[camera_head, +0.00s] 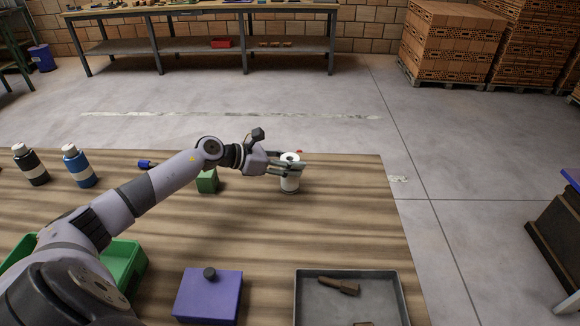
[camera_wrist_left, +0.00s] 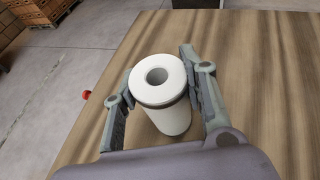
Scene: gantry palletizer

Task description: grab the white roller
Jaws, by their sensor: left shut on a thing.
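The white roller (camera_head: 290,183) stands upright on the wooden table near its far right edge in the head view. It is a white cylinder with a hole in its top and a dark band below the top. My left gripper (camera_head: 288,168) reaches it from the left, with its fingers around the roller's upper part. In the left wrist view the roller (camera_wrist_left: 172,118) sits between the two fingers of the left gripper (camera_wrist_left: 160,98), which is shut on it. My right gripper is not in view.
A green block (camera_head: 207,182) and a blue-handled tool (camera_head: 146,164) lie near my left arm. Two bottles (camera_head: 78,166) stand at the left. A purple box (camera_head: 208,296), a grey tray (camera_head: 347,272) and a green bin (camera_head: 128,262) are nearer. A red thing (camera_wrist_left: 87,95) is beyond the roller.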

